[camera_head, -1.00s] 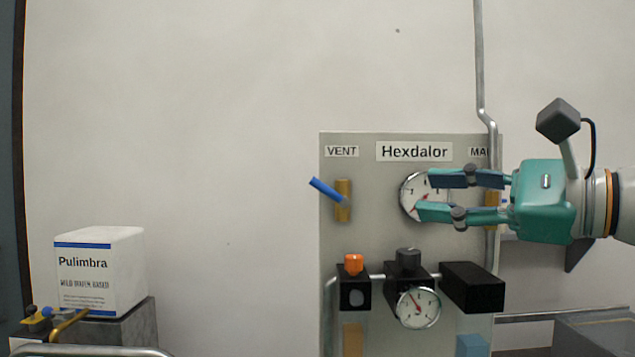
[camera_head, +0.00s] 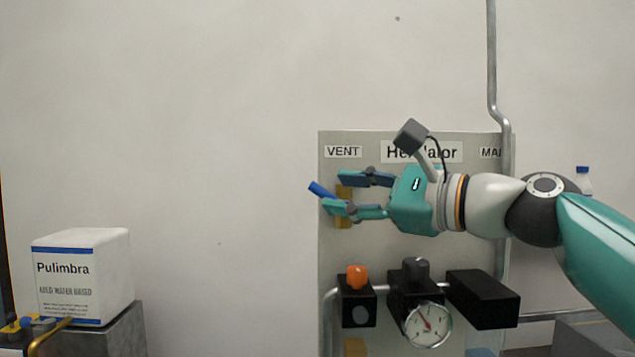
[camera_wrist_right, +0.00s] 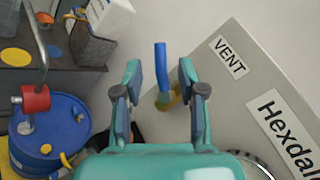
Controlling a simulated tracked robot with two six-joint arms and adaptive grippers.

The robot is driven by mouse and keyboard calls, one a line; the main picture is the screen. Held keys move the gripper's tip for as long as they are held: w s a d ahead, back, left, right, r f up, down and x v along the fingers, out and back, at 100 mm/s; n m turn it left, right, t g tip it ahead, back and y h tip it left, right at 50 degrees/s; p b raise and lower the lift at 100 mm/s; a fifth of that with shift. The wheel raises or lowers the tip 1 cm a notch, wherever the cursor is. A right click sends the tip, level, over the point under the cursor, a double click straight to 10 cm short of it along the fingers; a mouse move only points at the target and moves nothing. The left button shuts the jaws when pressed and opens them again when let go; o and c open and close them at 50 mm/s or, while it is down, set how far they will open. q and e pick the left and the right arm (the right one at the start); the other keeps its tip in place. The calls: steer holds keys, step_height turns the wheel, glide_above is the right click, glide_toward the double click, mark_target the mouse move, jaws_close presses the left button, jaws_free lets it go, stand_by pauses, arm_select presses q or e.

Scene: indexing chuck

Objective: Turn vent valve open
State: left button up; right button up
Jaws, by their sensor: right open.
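The vent valve has a blue lever handle (camera_head: 320,189) on a brass body (camera_head: 343,221), below the VENT label (camera_head: 342,152) on the grey panel (camera_head: 330,260). The handle slants up to the left in the head view. My right gripper (camera_head: 338,192) is open in front of the valve, with its fingers pointing left and partly covering the brass body. In the right wrist view the blue handle (camera_wrist_right: 161,72) stands between and beyond the two open fingers (camera_wrist_right: 160,85); I cannot tell whether they touch it. My left gripper is not in view.
Below the valve are an orange knob (camera_head: 357,276), a black knob (camera_head: 416,269) and a gauge (camera_head: 428,325). A pipe (camera_head: 493,60) runs up the panel's right side. A white Pulimbra box (camera_head: 82,275) stands at left. The wrist view shows a blue drum (camera_wrist_right: 48,135).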

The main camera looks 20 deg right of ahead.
mark_target(323, 191)
steer(key=shift+p+x, duration=0.5)
steer(key=shift+x, duration=2.25)
jaws_close()
